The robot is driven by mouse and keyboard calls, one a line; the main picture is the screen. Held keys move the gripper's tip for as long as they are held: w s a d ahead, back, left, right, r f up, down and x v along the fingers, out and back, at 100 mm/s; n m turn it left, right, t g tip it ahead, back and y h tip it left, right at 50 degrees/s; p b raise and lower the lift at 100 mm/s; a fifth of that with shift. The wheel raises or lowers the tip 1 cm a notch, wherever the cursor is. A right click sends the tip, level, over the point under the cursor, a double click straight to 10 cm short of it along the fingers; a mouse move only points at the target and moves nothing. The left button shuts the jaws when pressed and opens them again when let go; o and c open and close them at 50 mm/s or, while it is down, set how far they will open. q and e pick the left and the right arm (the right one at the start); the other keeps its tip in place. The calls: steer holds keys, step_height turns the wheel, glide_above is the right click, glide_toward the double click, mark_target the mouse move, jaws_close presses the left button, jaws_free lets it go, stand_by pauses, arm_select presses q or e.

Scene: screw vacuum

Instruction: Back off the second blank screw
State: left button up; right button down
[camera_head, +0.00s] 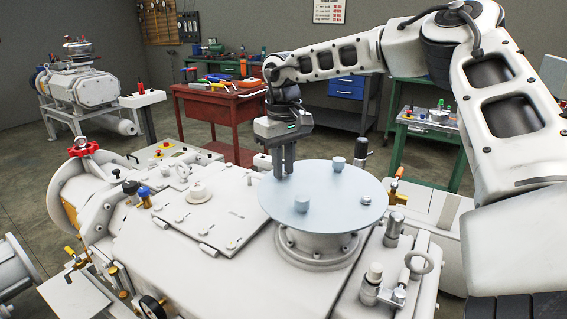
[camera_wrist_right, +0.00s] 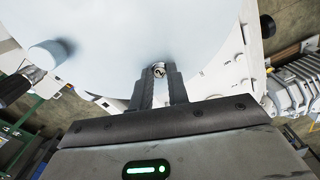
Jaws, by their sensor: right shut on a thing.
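The pale blue-grey round blank (camera_head: 325,190) lies on the flanged port of the big white machine; it fills the top of the right wrist view (camera_wrist_right: 140,25). My right gripper (camera_head: 285,176) points down at the blank's far left rim, its jaws shut on a small screw (camera_wrist_right: 158,71) that seems to bear a "2". The head view hides that screw behind the fingers. Two stubby cylinders, one near the front (camera_head: 302,203) and one at the back (camera_head: 338,163), stand on the blank. A small screw (camera_head: 366,199) sits near its right rim. My left gripper is out of view.
Valves and fittings stand around the blank, with a black-topped one (camera_head: 361,150) behind and a ring handle (camera_head: 419,262) at front right. A red workbench (camera_head: 215,110) and a green table (camera_head: 430,130) stand behind. The flat cover (camera_head: 200,213) lies left.

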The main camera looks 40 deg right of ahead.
mark_target(284, 173)
steer(key=shift+s+f, duration=0.1)
steer(key=shift+f, duration=0.1)
steer(key=c, duration=1.3)
jaws_free()
steer(key=shift+c, duration=0.2)
steer(key=shift+r, duration=0.1)
steer(key=shift+r, duration=0.2)
step_height(284, 173, up, 16)
steer(key=p, duration=0.1)
steer(key=shift+f+p, duration=0.25)
steer(key=shift+p, duration=0.1)
steer(key=shift+f, duration=0.1)
